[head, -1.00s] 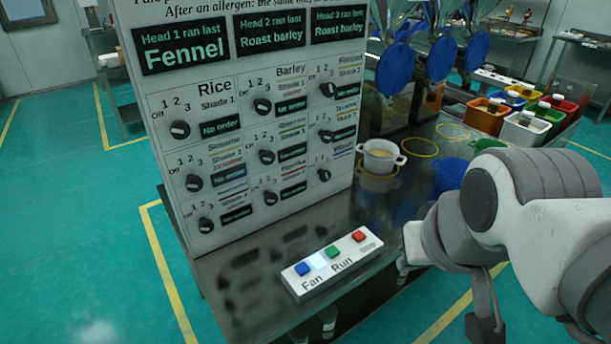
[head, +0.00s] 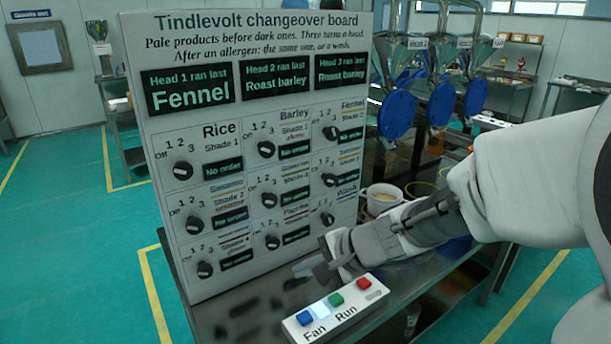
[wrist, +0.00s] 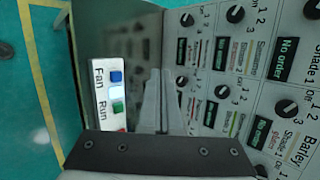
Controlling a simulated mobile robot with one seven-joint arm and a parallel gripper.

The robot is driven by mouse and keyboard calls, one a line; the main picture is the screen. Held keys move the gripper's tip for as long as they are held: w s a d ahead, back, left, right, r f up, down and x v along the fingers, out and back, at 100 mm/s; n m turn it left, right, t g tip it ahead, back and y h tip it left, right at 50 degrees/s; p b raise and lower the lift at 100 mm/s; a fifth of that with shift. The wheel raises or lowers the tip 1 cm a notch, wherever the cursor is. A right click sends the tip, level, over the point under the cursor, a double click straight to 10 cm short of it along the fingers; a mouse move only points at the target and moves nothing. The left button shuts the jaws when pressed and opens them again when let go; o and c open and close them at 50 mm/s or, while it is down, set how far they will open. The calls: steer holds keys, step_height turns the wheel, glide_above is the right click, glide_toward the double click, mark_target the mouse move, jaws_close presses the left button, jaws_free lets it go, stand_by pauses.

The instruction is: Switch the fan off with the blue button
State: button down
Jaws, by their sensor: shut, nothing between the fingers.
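The blue button (head: 305,317) is at the left end of a white control box (head: 350,292), beside the word Fan. A pale lit square (head: 320,309) sits between it and the green button (head: 336,299); the red button (head: 364,284) is at the right end. My gripper (head: 308,268) is shut and empty, above and behind the box on the board's side, apart from the buttons. In the wrist view the blue button (wrist: 116,77) shows left of my grey fingers (wrist: 154,75). The red button is partly hidden there by my gripper's body.
The tall changeover board (head: 250,100) with several black dials stands close behind my gripper. The dark metal table (head: 235,318) is bare left of the box. A white pot (head: 383,198) stands behind my arm, near blue hoppers (head: 397,114).

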steer(key=w+f+m+t, duration=0.1)
steer(key=w+f+m, duration=0.6)
steer(key=f, duration=0.4)
steer(key=shift+d+h+b, duration=0.4)
steer(key=shift+d, duration=0.05)
steer(key=b, duration=0.5)
glide_above(309, 318)
step_height(309, 318, down, 7)
steer(key=shift+r, duration=0.1)
steer(key=f+b, duration=0.2)
steer(key=shift+b, duration=0.4)
stand_by(0.8)
steer(key=shift+f+b, duration=0.4)
steer(key=shift+b, duration=0.3)
steer(key=shift+f+b, duration=0.45)
steer(key=shift+b, duration=0.15)
stand_by(0.4)
stand_by(0.4)
steer(key=shift+r+p, duration=0.65)
steer(key=shift+r, duration=0.3)
